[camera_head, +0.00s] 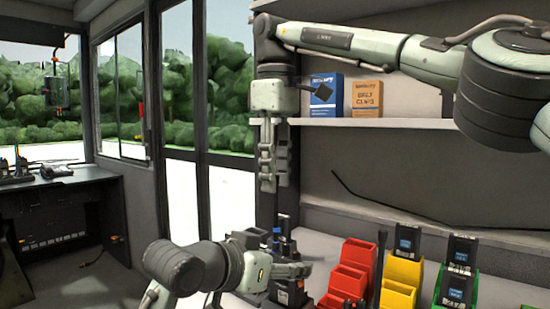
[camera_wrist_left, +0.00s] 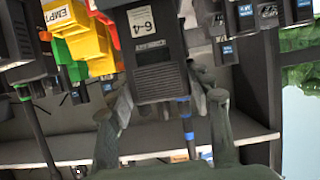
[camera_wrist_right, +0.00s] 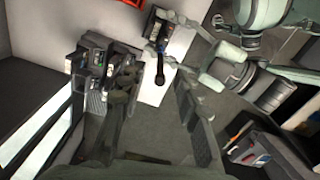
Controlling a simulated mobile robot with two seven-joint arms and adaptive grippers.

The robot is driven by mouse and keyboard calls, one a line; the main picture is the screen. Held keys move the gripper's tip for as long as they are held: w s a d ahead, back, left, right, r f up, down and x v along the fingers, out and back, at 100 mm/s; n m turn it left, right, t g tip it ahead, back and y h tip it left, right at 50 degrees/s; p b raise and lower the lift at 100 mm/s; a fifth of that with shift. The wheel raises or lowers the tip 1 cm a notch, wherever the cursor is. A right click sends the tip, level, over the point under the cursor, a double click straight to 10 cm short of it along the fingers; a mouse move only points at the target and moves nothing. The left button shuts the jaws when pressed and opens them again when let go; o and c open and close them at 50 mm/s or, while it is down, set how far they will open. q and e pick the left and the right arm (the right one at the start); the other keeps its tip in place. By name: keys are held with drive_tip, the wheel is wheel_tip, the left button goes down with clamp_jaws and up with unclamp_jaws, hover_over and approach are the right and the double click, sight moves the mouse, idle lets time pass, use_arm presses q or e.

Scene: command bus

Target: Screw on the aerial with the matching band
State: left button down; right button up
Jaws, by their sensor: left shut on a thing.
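My left gripper (camera_wrist_left: 168,108) is shut on a black radio (camera_wrist_left: 155,50) with a white label reading 6-4. The radio is partly hidden by the left gripper (camera_head: 290,272) in the head view. A dark upright aerial (camera_wrist_left: 187,118) with blue bands shows close beside the radio's end in the left wrist view; I cannot tell whether it is joined to the radio. My right gripper (camera_head: 272,180) points down above the radio. Its fingers stand apart in the right wrist view (camera_wrist_right: 160,105), with no held thing clear between them.
A black rod (camera_head: 380,268) stands between red and yellow bins. A shelf (camera_head: 400,124) holds boxes (camera_head: 367,98) behind my right arm.

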drive_tip(key=n, duration=0.4)
drive_tip(key=shift+r, duration=0.25)
drive_tip(key=n, duration=0.5)
drive_tip(key=shift+r, duration=0.25)
drive_tip(key=n, duration=0.7)
drive_tip(key=shift+s+r+n+t, duration=0.15)
drive_tip(key=shift+r+n+t, duration=0.15)
drive_tip(key=shift+r, duration=0.1)
drive_tip(key=n, duration=0.7)
drive_tip(key=shift+r+n, duration=0.3)
drive_tip(key=shift+r, duration=0.1)
drive_tip(key=n, duration=0.5)
drive_tip(key=shift+s+r, duration=0.1)
drive_tip(key=shift+r, duration=0.15)
drive_tip(key=r+n, duration=0.1)
drive_tip(key=n, duration=0.8)
drive_tip(key=r+n, duration=0.1)
drive_tip(key=n, duration=0.8)
drive_tip(key=n+t, duration=0.1)
drive_tip(key=n, duration=0.8)
drive_tip(key=shift+s+a+r, duration=0.15)
drive_tip(key=shift+s+r, duration=0.2)
drive_tip(key=shift+r, duration=0.05)
drive_tip(key=shift+f, duration=0.1)
